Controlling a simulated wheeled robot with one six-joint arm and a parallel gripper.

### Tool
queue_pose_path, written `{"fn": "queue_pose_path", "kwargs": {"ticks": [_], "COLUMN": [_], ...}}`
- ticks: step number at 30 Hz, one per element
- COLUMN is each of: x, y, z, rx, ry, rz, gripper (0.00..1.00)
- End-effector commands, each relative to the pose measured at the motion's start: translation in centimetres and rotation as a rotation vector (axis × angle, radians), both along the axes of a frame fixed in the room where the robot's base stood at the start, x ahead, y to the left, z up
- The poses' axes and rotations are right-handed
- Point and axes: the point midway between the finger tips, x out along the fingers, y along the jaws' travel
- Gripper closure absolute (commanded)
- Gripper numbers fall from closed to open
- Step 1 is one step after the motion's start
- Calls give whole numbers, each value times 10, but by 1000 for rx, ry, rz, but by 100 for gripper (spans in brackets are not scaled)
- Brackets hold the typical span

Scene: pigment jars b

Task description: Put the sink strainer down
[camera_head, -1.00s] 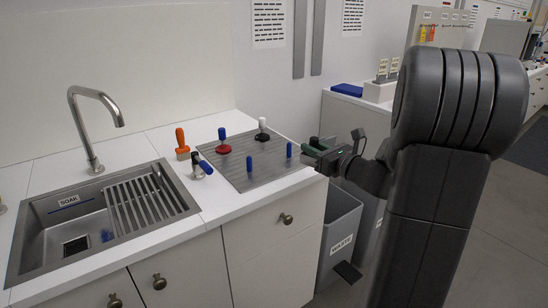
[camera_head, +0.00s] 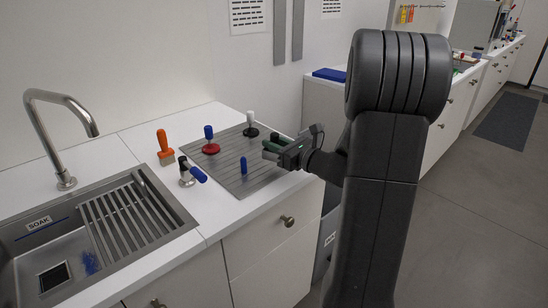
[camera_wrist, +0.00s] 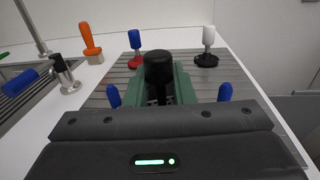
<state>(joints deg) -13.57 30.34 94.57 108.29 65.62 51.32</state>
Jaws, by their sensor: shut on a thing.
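My gripper (camera_head: 272,150) is over the near right part of the grey ribbed drainboard (camera_head: 228,174) in the head view. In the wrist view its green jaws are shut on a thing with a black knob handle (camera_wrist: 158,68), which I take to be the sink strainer. Its lower part is mostly hidden between the jaws. I cannot tell whether it touches the board. Two blue pegs (camera_wrist: 113,95) (camera_wrist: 225,92) stand on the board, one on each side of the jaws.
A red-based piece with a blue handle (camera_head: 210,146) and a black-based piece with a white handle (camera_head: 250,130) stand on the board behind. An orange-handled tool (camera_head: 165,148) and a blue-handled metal tap (camera_head: 190,174) stand left. The sink (camera_head: 50,240) and faucet (camera_head: 38,130) are further left.

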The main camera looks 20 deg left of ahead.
Motion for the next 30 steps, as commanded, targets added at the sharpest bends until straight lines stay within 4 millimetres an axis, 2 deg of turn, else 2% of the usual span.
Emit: {"fn": "queue_pose_path", "kwargs": {"ticks": [9,20,21,24,30], "x": [0,0,0,0,0], "y": [0,0,0,0,0], "z": [-37,-42,-42,-41,-41], "rx": [0,1,1,0,0], "ry": [2,0,0,0,0], "rz": [-1,-1,-1,-1,-1], "gripper": [100,100,76,56,56]}}
